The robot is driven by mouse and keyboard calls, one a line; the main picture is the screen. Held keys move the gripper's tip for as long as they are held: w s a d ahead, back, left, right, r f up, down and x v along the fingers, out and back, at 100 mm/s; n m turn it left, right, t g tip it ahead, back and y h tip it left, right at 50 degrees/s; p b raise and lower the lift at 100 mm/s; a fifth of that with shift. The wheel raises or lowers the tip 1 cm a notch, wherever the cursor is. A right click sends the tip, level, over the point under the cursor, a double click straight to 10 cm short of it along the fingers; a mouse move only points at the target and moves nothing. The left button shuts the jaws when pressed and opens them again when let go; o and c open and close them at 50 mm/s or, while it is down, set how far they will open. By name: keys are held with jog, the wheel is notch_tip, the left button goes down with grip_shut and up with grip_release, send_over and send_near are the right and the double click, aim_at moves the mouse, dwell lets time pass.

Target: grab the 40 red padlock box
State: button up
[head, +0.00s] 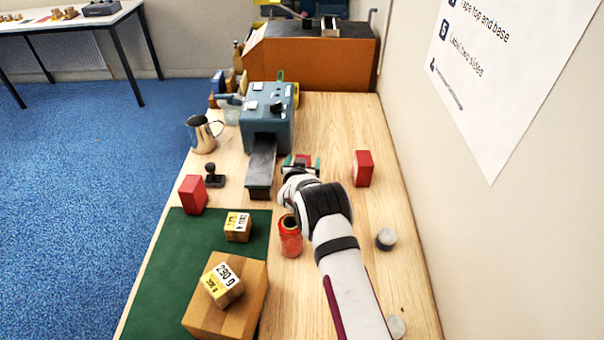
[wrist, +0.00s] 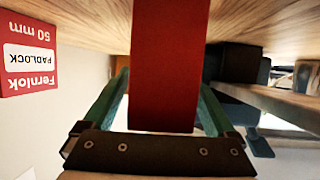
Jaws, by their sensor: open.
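A red box (wrist: 165,70) stands between the green fingers of my open gripper (wrist: 162,105) in the wrist view. A gap shows on its left; on its right I cannot tell whether the finger touches. No label shows on its visible face. In the head view my gripper (head: 301,163) is over the bench right of the grey machine, hiding most of this box. A second red box (head: 363,168) stands to the right; in the wrist view this box (wrist: 28,58) reads "Fernlok PADLOCK 50 mm", upside down. A third red box (head: 192,194) stands at the left, its label unreadable.
The grey machine (head: 266,112) with its chute is just left of my gripper. A red jar (head: 290,236) stands close to my arm. Cartons (head: 238,227) sit on the green mat (head: 180,250). The wall bounds the bench (head: 335,120) on the right.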

grip_shut()
dwell(0.3)
jog(key=shift+r, duration=0.1)
